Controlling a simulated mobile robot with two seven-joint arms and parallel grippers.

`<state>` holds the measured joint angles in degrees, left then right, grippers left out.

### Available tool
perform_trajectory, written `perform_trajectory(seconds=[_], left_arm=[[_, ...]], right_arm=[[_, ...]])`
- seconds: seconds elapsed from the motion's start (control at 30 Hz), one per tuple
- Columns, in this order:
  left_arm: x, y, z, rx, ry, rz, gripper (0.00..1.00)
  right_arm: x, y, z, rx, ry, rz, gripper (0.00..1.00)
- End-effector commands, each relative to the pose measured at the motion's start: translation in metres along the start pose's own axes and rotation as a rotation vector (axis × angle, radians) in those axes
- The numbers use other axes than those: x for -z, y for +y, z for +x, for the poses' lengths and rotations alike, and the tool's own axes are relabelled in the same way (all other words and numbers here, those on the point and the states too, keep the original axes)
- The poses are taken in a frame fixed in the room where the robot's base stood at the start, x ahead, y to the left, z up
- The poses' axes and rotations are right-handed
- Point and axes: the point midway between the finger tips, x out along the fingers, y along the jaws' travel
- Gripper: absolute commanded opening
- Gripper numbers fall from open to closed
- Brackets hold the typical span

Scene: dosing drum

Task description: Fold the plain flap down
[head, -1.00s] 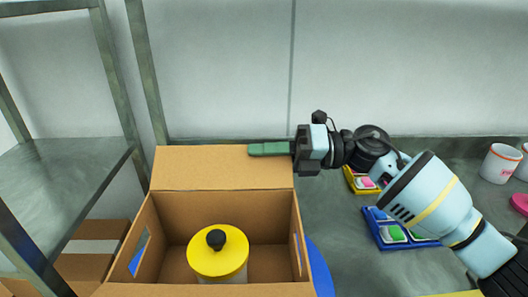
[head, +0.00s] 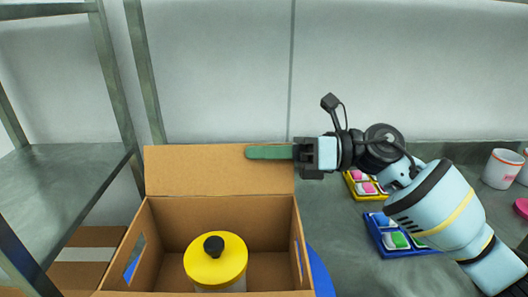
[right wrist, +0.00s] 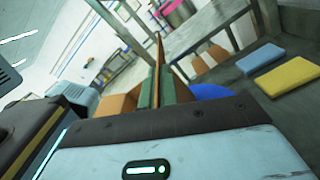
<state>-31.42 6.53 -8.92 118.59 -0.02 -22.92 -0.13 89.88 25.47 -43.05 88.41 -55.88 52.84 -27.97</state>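The plain flap (head: 200,172) is a bare brown cardboard panel. It stands up along the far edge of the open cardboard box (head: 225,207). My right gripper (head: 268,152) is at the flap's top right edge. One green finger lies across the flap's front in the head view. In the right wrist view the green fingers (right wrist: 157,90) are close together on both sides of the thin flap edge (right wrist: 158,55), pinching it. A jar with a yellow lid and black knob (head: 215,260) stands inside the box. My left gripper is not in view.
A blue tray (head: 391,238) and a yellow tray (head: 361,185) with coloured pieces lie right of the box. A blue round thing (head: 321,274) shows beside its right wall. White mugs (head: 501,168) stand far right. A metal shelf (head: 65,185) is at left.

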Motion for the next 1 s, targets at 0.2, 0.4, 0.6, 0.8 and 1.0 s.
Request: perform_trajectory(seconds=[0.2, 0.4, 0.6, 0.8, 1.0], left_arm=[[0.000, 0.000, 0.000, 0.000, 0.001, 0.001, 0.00], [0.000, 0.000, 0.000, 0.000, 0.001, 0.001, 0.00], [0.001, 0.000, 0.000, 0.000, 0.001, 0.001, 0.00], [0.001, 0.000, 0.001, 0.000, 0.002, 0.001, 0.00], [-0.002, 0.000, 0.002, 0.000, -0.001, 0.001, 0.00]], right_arm=[[0.000, 0.000, 0.000, 0.000, 0.000, -0.003, 0.00], [0.000, 0.000, 0.000, 0.000, 0.000, -0.003, 0.07], [0.000, 0.000, 0.000, 0.000, 0.000, -0.002, 0.25], [0.000, 0.000, -0.001, 0.000, 0.000, -0.002, 0.25], [0.001, -0.001, -0.019, 0.003, -0.002, -0.001, 0.25]])
